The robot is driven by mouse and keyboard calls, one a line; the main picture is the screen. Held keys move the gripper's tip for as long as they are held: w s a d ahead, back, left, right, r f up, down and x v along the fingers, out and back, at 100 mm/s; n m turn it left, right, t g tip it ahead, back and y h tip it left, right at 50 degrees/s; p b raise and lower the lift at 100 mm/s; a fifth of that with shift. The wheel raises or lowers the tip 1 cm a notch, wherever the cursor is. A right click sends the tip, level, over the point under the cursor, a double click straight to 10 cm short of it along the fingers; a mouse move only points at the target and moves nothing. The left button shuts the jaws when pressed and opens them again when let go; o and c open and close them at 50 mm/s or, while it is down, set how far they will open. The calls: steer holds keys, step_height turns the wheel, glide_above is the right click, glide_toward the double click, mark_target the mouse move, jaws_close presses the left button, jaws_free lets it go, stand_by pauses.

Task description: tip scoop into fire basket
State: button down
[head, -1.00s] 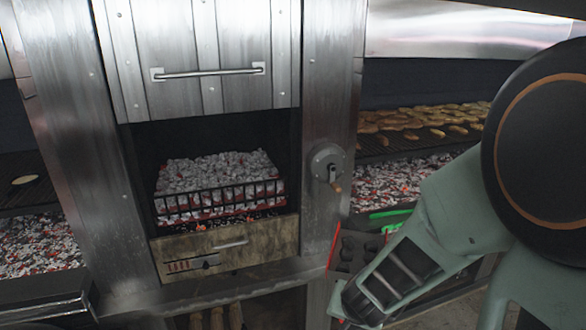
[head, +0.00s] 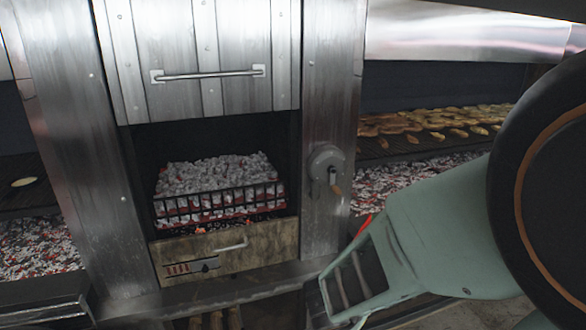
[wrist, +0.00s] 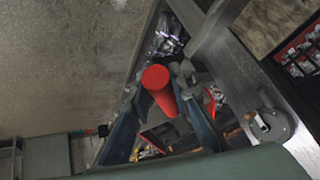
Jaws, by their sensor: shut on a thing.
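The fire basket (head: 222,201) is a black barred grate heaped with grey, glowing coals, inside the open firebox at left of centre in the head view. In the wrist view, my gripper (wrist: 160,96) is shut on a red cylindrical handle (wrist: 157,80), which I take to be the scoop's. Its rounded end points towards the camera. The scoop's pan is not clearly seen, and I cannot tell what it holds. In the head view my arm fills the lower right, and the gripper is hidden. The gripper is apart from the basket, to its lower right.
A metal hatch with a bar handle (head: 210,74) hangs above the firebox. A worn drawer front (head: 226,250) is below it. A round crank (head: 327,163) sticks out of the right post. Grills with coals lie on both sides; food (head: 425,122) lies on the right one.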

steer(key=shift+a+r+m+h, duration=0.15)
steer(key=shift+r+m+h, duration=0.15)
steer(key=shift+r, duration=0.2)
steer(key=shift+s+f, duration=0.1)
steer(key=shift+f, duration=0.05)
steer(key=shift+f+b, duration=0.65)
steer(key=shift+f, duration=0.25)
